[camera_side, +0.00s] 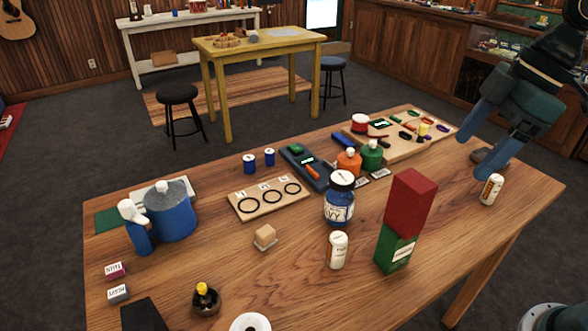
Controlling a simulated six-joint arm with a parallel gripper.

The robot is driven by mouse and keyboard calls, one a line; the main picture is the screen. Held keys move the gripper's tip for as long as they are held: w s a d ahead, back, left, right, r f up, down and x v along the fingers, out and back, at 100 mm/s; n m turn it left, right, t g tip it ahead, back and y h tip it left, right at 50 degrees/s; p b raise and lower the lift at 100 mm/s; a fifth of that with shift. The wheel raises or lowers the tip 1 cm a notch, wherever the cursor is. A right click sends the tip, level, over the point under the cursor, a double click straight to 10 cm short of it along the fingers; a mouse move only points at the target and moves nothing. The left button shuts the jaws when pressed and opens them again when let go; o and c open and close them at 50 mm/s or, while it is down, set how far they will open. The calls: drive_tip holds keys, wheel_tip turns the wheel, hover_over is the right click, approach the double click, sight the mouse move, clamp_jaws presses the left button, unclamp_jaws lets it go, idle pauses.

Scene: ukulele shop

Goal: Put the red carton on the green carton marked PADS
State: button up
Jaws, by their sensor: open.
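The red carton (410,203) stands upright on top of the green carton (393,249), touching it. The red one looks slightly turned or shifted against the green one's edges. The green carton stands on the wooden table and has a white label on its front, too small to read here. My gripper (487,145) is at the upper right, above the table's right part. Its two fingers are apart with nothing between them, clear of both cartons.
A blue jar (339,202) and a white bottle (338,250) stand just left of the cartons. Another white bottle (491,189) stands to the right, below my gripper. Orange (349,164) and green (371,156) bottles stand behind. The table's front right is clear.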

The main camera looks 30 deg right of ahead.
drive_tip(key=s+d+f+m+t+h, duration=0.2)
drive_tip(key=s+d+m, duration=0.3)
drive_tip(key=s+m, duration=0.3)
drive_tip(key=shift+s+d+f+m+t+h, duration=0.15)
drive_tip(key=shift+f+m+t+h, duration=0.3)
drive_tip(key=shift+m, duration=0.55)
